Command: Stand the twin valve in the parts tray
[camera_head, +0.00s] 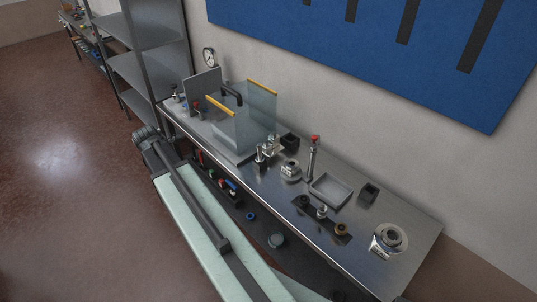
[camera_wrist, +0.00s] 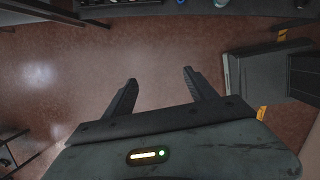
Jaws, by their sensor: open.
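The parts tray appears to be the shallow grey rectangular tray (camera_head: 331,189) on the steel bench in the head view. It looks empty. A shiny metal fitting cluster (camera_head: 272,144) stands left of it, near the clear-walled machine; it may be the twin valve, but it is too small to tell. My gripper (camera_wrist: 160,77) is open and empty in the wrist view, with its two dark fingers apart above the red-brown floor. It is away from the bench top, and neither the tray nor a clear valve shows between the fingers.
The steel bench (camera_head: 292,203) also holds a clear-walled machine (camera_head: 256,119), a red-topped upright fitting (camera_head: 312,155), a dark plate with several fittings (camera_head: 321,217), a small black box (camera_head: 369,192) and a round metal part (camera_head: 390,237). Grey shelving (camera_head: 150,70) stands at the left.

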